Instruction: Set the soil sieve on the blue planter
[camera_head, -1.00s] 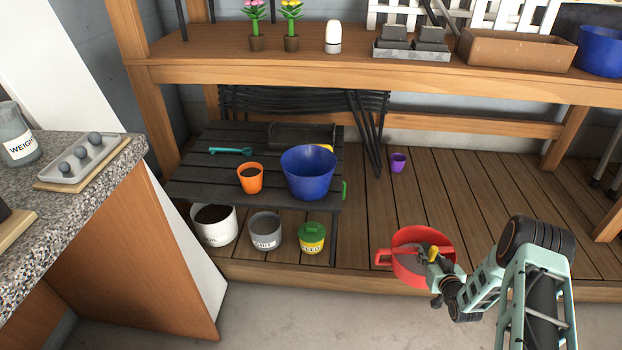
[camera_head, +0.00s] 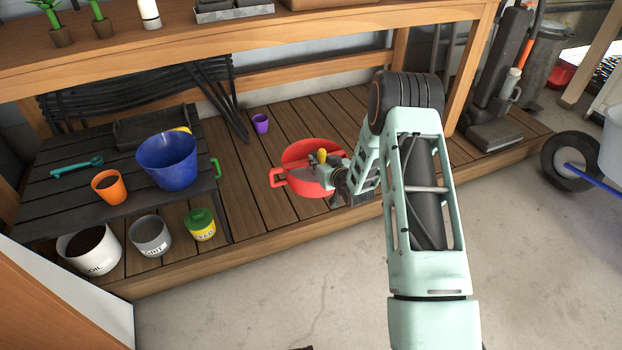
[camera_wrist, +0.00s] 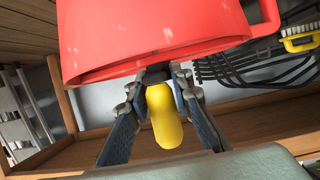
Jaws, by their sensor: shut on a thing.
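The soil sieve (camera_head: 308,152) is a round red pan with a red loop on its side and a yellow handle (camera_head: 322,155). My gripper (camera_head: 330,174) is shut on the yellow handle, which shows between the two fingers in the wrist view (camera_wrist: 163,115). The sieve's red wall (camera_wrist: 150,28) fills the top of that view. The sieve is held up in front of the wooden deck, right of the blue planter (camera_head: 168,162) and apart from it. The planter is an open blue tub standing upright on a dark slatted table (camera_head: 60,185); its inside is partly visible.
An orange pot (camera_head: 108,187) and a teal tool (camera_head: 78,167) lie left of the planter; a dark tray (camera_head: 140,128) is behind it. White, grey and yellow pots stand below. A wooden bench (camera_head: 300,35) overhangs behind. A purple cup (camera_head: 261,123) stands on the deck.

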